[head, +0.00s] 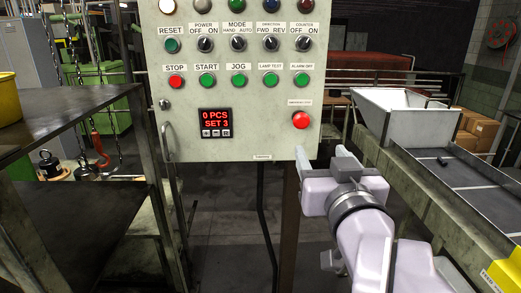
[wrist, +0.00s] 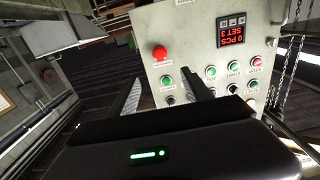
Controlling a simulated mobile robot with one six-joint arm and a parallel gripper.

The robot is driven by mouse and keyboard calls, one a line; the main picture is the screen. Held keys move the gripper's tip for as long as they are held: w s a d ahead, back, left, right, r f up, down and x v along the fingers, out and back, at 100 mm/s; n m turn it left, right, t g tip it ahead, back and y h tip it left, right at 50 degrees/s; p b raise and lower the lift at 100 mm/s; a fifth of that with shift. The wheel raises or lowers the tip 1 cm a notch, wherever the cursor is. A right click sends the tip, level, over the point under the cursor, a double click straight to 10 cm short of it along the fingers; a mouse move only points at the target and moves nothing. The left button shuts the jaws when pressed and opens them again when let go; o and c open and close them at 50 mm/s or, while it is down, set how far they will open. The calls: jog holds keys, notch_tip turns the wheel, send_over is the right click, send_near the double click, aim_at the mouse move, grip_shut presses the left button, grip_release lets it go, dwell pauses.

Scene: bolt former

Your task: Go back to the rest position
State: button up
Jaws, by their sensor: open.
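My gripper (head: 340,152) is in front of the lower right of the control panel (head: 270,141), below the red emergency button (head: 301,120). In the wrist view, the two fingers of my gripper (wrist: 163,92) stand apart with nothing between them. The panel (wrist: 187,49) looks tilted there, with the red button (wrist: 160,53) beyond the fingers. The counter display (head: 216,122) reads 0 PCS, SET 3. Green START (head: 207,80), JOG (head: 238,80), LAMP TEST and ALARM OFF buttons and a red STOP button (head: 175,82) sit in a row above it.
A metal table (head: 75,110) with a yellow container (head: 9,98) stands at the left. At the right are a white hopper (head: 405,112) and a dark-floored metal tray (head: 463,185) with a small dark piece in it. Cardboard boxes (head: 481,130) are stacked behind. Floor below the panel is clear.

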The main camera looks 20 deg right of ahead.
jog(key=s+a+f+g+y, duration=0.3)
jog(key=s+a+f+g, duration=0.2)
jog(key=f, duration=0.5)
jog(key=s+a+f+m+g+y, duration=0.1)
jog(key=s+a+f+g+y, duration=0.3)
jog(key=s+a+f+g, duration=0.2)
jog(key=s+a+f, duration=0.2)
jog(key=a+f, duration=0.2)
jog(key=shift+s+f+g, duration=0.25)
jog(key=shift+g, duration=0.05)
